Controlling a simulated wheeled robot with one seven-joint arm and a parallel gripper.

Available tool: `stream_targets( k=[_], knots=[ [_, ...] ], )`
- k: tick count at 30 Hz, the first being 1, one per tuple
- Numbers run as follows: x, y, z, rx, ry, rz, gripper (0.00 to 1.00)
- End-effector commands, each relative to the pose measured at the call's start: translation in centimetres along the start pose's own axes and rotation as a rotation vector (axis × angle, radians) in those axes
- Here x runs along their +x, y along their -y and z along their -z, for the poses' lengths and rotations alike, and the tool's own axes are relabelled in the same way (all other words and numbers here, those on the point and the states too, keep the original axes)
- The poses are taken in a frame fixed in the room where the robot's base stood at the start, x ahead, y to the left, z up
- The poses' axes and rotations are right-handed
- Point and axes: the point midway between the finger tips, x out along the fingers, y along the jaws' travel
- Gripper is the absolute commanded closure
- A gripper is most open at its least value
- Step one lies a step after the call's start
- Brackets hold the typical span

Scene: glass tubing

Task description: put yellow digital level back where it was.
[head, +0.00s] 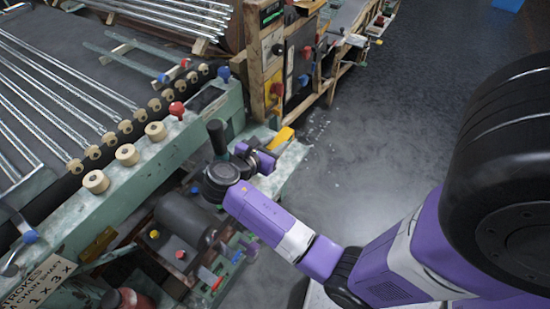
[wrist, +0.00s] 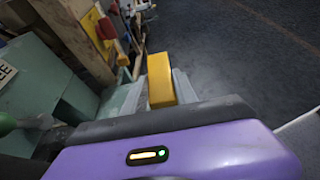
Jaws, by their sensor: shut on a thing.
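The yellow digital level (head: 283,137) shows at the end of my gripper (head: 272,147) in the head view, close to the pale green machine ledge. In the wrist view the yellow level (wrist: 161,80) stands between the two grey fingers of my gripper (wrist: 163,88). My gripper is shut on it. Part of the level is hidden by the fingers and the hand. I cannot tell whether the level touches the ledge (head: 290,158).
A wooden cabinet (head: 262,62) with a yellow switch and dark panels stands just beyond the gripper. The green machine frame (head: 120,200) with cream rollers and glass tubes is at left. Open dark floor (head: 390,130) lies to the right.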

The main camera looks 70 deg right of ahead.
Motion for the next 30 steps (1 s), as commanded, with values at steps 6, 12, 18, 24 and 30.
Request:
stream_targets(
  k=[6, 12, 18, 24, 30],
  knots=[
    [0.7, 0.0, 1.7, -0.001, 0.002, 0.0, 1.0],
    [1.8, 0.0, 4.4, -0.003, 0.001, 0.002, 1.0],
    [2.3, 0.0, 5.4, 0.001, 0.001, -0.001, 1.0],
    [2.2, 0.0, 5.3, 0.001, 0.001, 0.0, 1.0],
    [2.4, 0.0, 5.7, 0.0, 0.0, 0.0, 0.54]
  ],
)
